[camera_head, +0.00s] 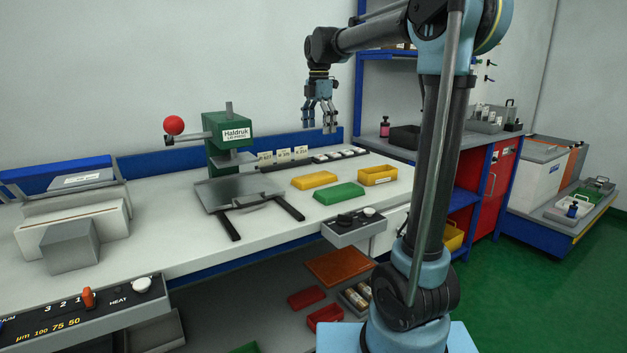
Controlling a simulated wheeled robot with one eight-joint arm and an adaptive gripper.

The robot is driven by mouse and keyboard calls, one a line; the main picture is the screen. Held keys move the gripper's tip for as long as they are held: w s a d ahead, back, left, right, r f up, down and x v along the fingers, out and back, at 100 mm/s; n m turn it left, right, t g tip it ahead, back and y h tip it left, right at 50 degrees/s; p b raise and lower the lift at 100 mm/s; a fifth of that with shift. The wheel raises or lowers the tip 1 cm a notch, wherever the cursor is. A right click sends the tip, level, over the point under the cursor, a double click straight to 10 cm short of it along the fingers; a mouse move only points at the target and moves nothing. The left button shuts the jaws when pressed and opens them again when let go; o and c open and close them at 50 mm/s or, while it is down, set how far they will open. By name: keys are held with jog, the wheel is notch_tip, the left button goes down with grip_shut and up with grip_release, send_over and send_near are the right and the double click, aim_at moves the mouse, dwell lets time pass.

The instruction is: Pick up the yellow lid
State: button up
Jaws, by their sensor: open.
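The yellow lid (314,180) lies flat on the white bench, in the middle of the view. A green lid (339,194) lies just in front of it to the right, apart from it. A yellow open box (378,175) stands further right on the bench. My gripper (319,129) hangs with its fingers pointing down, above the back of the bench. It is open and empty, higher than the yellow lid and apart from it.
A green press (229,136) with a red ball handle and a grey plate (237,192) stands left of the lid. A small control box (354,228) is at the bench's front edge. Small label cards (283,156) stand behind. A blue shelf with a black tray (405,137) is right.

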send_over(315, 176)
notch_tip(315, 176, down, 11)
jog(key=shift+r, duration=0.15)
jog(key=shift+f, duration=3)
jog(key=c, duration=1.2)
